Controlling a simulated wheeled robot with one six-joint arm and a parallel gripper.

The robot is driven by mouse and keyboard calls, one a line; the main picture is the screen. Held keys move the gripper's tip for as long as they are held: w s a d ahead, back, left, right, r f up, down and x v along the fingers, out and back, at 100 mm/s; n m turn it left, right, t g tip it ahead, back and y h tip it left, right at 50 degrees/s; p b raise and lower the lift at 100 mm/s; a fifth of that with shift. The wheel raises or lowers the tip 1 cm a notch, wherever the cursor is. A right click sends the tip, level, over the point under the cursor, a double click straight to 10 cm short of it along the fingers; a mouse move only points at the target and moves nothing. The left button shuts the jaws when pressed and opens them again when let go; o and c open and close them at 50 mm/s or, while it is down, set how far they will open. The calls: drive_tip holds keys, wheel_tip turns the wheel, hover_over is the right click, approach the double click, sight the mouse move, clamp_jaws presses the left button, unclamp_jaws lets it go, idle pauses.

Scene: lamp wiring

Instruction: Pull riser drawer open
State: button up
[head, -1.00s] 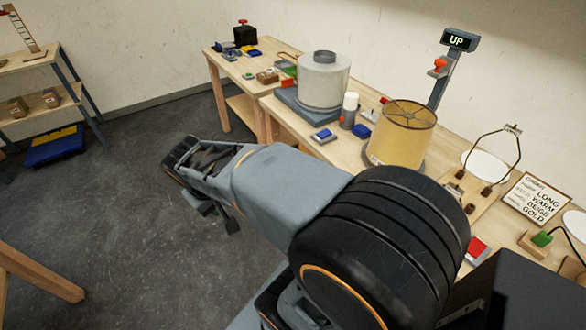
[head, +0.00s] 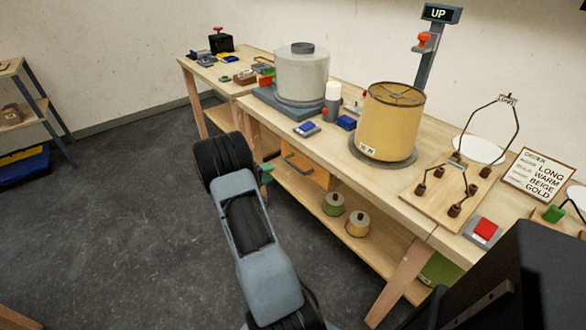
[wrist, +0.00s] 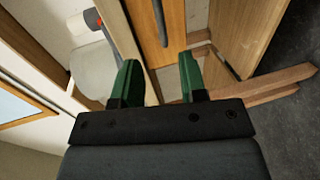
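The riser drawer (head: 316,174) is an orange wooden front under the workbench top, with a dark bar handle (head: 297,164). In the wrist view the drawer front (wrist: 176,28) is at the top centre, and its handle (wrist: 160,20) runs up and down the picture. It looks shut. My gripper (wrist: 160,80) is open, its two green fingers apart with nothing between them. The handle is ahead of the gap between the fingers, with no visible contact. In the head view only a bit of green finger (head: 267,172) shows beside my arm, which hides the rest.
The workbench (head: 398,188) carries a grey drum (head: 302,75), a beige lampshade (head: 391,120) and a lamp frame on a board (head: 440,205). Spools (head: 357,223) stand on the lower shelf. Bench legs (head: 402,280) stand nearby.

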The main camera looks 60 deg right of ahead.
sight(292, 165)
drive_tip(key=x, duration=1.2)
drive_tip(key=shift+s, duration=0.1)
clamp_jaws()
